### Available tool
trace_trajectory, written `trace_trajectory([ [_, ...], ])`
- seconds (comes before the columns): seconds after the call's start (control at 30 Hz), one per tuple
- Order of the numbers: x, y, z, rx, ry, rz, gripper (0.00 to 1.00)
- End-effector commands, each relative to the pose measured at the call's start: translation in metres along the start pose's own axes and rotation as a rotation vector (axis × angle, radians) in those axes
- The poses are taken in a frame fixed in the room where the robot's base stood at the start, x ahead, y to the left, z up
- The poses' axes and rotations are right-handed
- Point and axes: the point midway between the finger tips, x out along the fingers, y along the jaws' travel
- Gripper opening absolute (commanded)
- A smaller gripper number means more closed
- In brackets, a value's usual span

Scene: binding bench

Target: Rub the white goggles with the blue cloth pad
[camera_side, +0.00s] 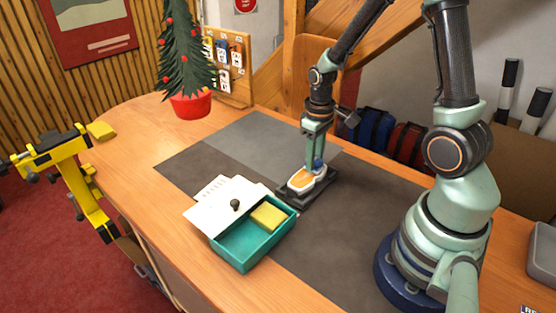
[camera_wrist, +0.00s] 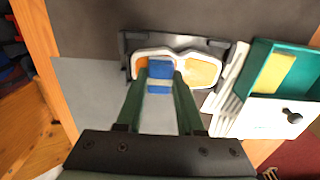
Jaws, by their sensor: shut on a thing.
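The white goggles (camera_side: 299,181) with orange lenses rest on a flat black stand (camera_side: 320,188) on the grey mat. They also show in the wrist view (camera_wrist: 203,72), front lenses facing up. My gripper (camera_side: 316,160) points down over the end of the goggles farther from the teal box. In the wrist view its fingers (camera_wrist: 160,78) are shut on the blue cloth pad (camera_wrist: 159,70), which has a pale stripe. The pad overlies the left lens and hides part of it. The pad is at the goggles, but I cannot tell whether it touches them.
A teal box (camera_side: 246,258) holding a yellow block (camera_side: 269,215) stands near the goggles. Its white knobbed lid (camera_side: 222,209) lies over one side. A potted tree (camera_side: 189,104) stands at the back and a yellow clamp (camera_side: 75,150) at the left edge. The mat (camera_side: 330,240) has clear room.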

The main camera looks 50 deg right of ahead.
Motion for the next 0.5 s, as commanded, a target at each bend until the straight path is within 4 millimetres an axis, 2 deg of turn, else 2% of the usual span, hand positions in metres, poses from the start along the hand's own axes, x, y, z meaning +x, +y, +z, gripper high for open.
trace_trajectory([
  [0.27,0.000,0.026,0.000,0.003,0.000,0.000,0.00],
  [0.5,0.000,0.004,0.000,-0.003,0.000,0.000,0.00],
])
